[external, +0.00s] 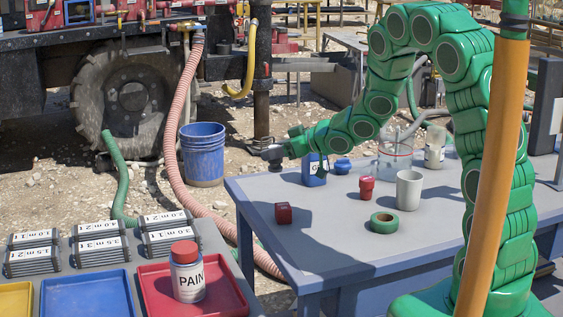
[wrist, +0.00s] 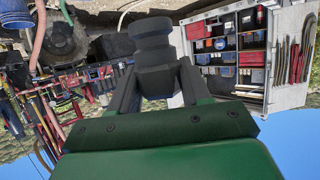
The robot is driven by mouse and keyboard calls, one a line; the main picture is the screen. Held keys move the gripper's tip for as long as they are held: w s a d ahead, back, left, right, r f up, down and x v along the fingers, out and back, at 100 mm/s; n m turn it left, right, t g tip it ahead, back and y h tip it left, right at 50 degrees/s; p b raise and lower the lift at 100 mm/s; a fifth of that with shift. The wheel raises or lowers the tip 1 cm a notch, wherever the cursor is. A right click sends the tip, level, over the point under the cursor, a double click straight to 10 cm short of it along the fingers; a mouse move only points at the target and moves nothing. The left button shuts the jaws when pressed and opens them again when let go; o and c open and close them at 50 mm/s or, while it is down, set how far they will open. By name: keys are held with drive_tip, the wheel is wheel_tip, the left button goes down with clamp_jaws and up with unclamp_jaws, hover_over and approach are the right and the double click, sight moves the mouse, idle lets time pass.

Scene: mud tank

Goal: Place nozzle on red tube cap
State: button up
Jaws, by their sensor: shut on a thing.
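My gripper (external: 291,148) is at the end of my green arm, held in the air beyond the blue-grey table's left edge. It is shut on a dark grey nozzle (external: 273,154). In the wrist view the nozzle (wrist: 151,42) sits between the two dark fingers of my gripper (wrist: 156,78), its flared end outward. A small red cap-like piece (external: 366,188) stands on the table, to the right of and below the gripper in the picture. I cannot tell if it is the red tube cap. The nozzle is apart from it.
On the blue-grey table (external: 330,250) are a red block (external: 283,213), a green tape roll (external: 384,223), a grey cup (external: 408,190) and a blue container (external: 314,170). A red-capped paint bottle (external: 188,275) stands in a red tray. An orange pole (external: 492,180) crosses the foreground.

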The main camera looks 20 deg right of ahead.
drive_tip(key=s+a+r+n+g+y, duration=0.25)
drive_tip(key=s+a, duration=0.35)
drive_tip(key=a, duration=0.3)
drive_tip(key=s+a+r+n+g+y, duration=0.1)
drive_tip(key=s+a+r+n+g, duration=0.15)
drive_tip(key=s+a, duration=0.45)
drive_tip(key=r+n+g, duration=0.1)
drive_tip(key=n+g, duration=0.4)
drive_tip(key=g, duration=0.1)
hover_over(185, 246)
drive_tip(key=shift+s+a+f, duration=0.1)
drive_tip(key=shift+a+f, duration=0.05)
drive_tip(key=shift+f, duration=3.35)
drive_tip(key=shift+f, duration=0.15)
drive_tip(key=o, duration=1.1)
drive_tip(key=shift+r, duration=0.25)
drive_tip(key=v, duration=1.2)
drive_tip(key=shift+f, duration=0.1)
